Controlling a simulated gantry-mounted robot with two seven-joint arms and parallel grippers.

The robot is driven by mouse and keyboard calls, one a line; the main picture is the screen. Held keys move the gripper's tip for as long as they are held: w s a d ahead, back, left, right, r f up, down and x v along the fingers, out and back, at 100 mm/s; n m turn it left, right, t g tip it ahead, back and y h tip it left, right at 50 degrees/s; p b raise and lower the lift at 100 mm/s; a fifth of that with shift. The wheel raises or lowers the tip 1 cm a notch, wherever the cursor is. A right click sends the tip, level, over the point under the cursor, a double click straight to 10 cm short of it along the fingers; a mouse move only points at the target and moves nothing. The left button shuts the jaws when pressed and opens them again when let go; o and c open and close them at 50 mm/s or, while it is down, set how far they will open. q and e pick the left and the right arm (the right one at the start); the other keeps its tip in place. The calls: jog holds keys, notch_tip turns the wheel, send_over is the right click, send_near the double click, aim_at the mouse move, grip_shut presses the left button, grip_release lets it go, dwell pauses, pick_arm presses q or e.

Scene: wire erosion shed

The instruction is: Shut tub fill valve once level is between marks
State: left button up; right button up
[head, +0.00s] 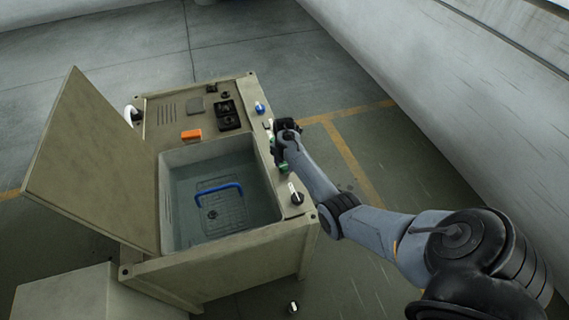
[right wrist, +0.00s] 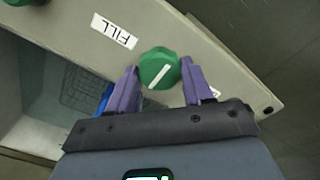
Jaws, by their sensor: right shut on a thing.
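The machine's tub (head: 178,155) is open and holds clear bluish liquid with a blue handle (head: 220,188) in it. I cannot read any level marks or tell where the level stands against them. My right gripper (head: 284,146) is at the panel strip along the tub's right side. In the right wrist view, its purple fingers (right wrist: 160,84) are shut on a green knob (right wrist: 160,66) with a slanted white pointer line. A white FILL label (right wrist: 114,30) is beside the knob. My left gripper is not in view.
A raised lid (head: 90,160) stands at the tub's left. An orange block (head: 191,135) and black switches (head: 228,115) sit on the back panel. A blue knob (head: 260,107) and a black knob (head: 296,197) flank my right gripper. Another green knob (right wrist: 18,2) shows at the wrist view's corner.

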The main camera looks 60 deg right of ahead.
jog(key=shift+c, duration=0.4)
jog(key=shift+r+m+p, duration=0.2)
jog(key=shift+m+p, duration=1.15)
jog(key=shift+m, duration=0.05)
jog(key=m+p, duration=0.2)
jog(key=m, duration=0.2)
jog(key=shift+p, duration=0.3)
jog(key=m+p, duration=0.2)
jog(key=m, duration=0.4)
jog(key=shift+f, duration=0.1)
jog(key=m, duration=0.4)
jog(key=shift+p, duration=0.35)
jog(key=shift+m, duration=0.5)
jog(key=o, duration=1)
jog(key=shift+f, duration=0.1)
